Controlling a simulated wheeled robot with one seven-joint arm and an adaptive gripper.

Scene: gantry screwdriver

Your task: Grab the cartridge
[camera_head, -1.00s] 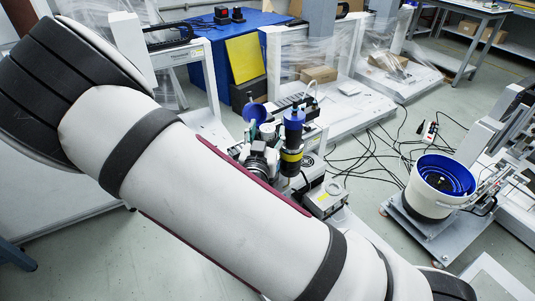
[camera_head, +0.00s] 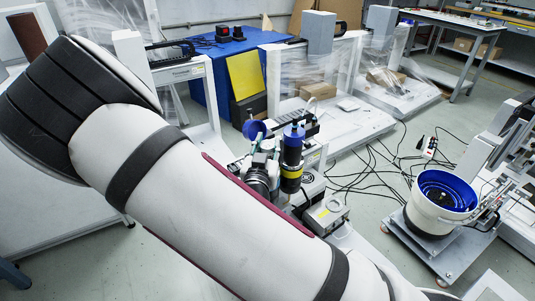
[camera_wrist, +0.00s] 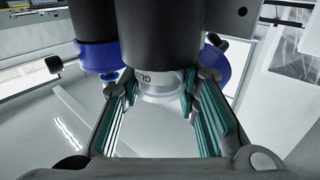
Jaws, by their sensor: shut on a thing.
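In the wrist view, the cartridge (camera_wrist: 158,84) shows as a pale, clear-looking cylinder end with dark lettering, below a wide black cylinder (camera_wrist: 160,35). My gripper (camera_wrist: 165,92) has its two teal-padded fingers on either side of the cartridge and is shut on it near the fingertips. The cartridge's upper part is hidden by the black cylinder or merges with it; I cannot tell which.
A blue-topped black cylinder with a yellow band (camera_head: 292,160) stands among machine parts just beyond my arm. A white bowl feeder with a blue inside (camera_head: 440,200) stands at the right. Cables (camera_head: 375,165) lie on the floor. Blue round parts flank the fingers in the wrist view.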

